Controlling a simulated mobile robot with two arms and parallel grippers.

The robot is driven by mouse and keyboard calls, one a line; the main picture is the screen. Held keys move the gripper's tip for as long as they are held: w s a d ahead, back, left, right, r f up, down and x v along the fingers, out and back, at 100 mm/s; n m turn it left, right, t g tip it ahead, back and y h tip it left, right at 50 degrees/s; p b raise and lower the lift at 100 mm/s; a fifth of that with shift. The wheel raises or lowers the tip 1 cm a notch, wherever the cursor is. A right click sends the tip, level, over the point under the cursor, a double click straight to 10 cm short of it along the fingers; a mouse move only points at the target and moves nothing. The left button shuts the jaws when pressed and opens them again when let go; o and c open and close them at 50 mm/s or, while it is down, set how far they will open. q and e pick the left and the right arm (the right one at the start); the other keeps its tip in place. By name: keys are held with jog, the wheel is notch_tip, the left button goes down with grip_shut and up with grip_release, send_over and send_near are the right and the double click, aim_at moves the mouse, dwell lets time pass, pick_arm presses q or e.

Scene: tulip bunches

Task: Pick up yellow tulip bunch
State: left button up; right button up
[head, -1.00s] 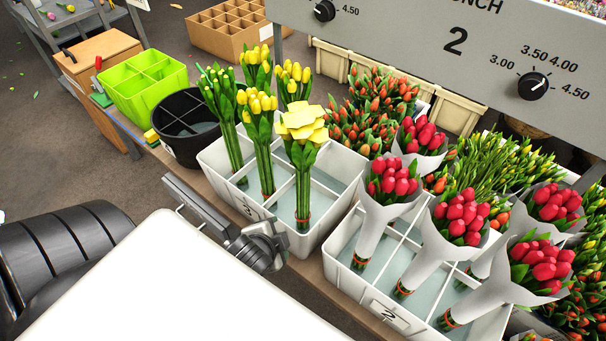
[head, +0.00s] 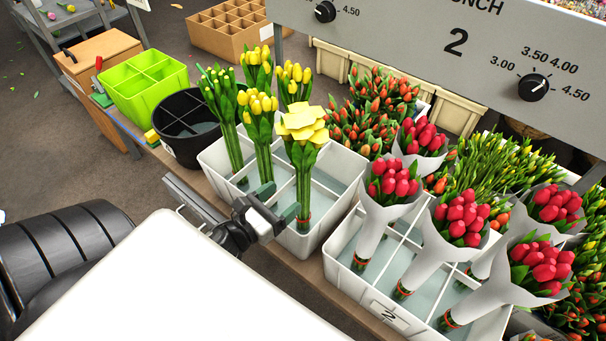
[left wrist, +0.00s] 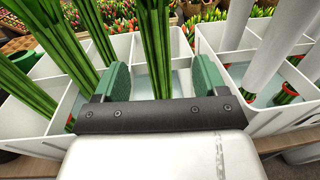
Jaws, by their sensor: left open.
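Several yellow tulip bunches stand upright in a white divided crate (head: 217,163). The front yellow tulip bunch (head: 303,152) has a wide pale yellow bloom and bare green stems. My left gripper (head: 277,203) is open at the crate's front, its green-padded fingers over the rim close to that bunch's lower stems. In the left wrist view the green stems (left wrist: 156,45) show between the two open fingers (left wrist: 162,80); their blooms are out of that view. Whether the pads touch the stems cannot be told. My right gripper is not in view.
A second white crate (head: 343,262) with paper-wrapped red tulips stands close on the right. A black bucket (head: 180,150) and a green divided bin (head: 150,95) stand on the left. A grey panel (head: 400,30) with dials hangs above the back.

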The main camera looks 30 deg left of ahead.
aim_at(298, 185)
pick_arm(q)
jog(key=w, duration=0.4)
jog(key=shift+w+d, duration=0.2)
jog(key=shift+d, duration=0.15)
jog(key=w, duration=0.2)
jog(key=w+p, duration=0.1)
jog(key=w, duration=0.2)
jog(key=shift+d+r, duration=0.15)
jog(key=shift+d, duration=0.05)
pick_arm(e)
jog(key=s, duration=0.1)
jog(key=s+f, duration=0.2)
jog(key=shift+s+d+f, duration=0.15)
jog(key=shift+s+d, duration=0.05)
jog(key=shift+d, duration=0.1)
pick_arm(q)
jog(key=c, duration=1.2)
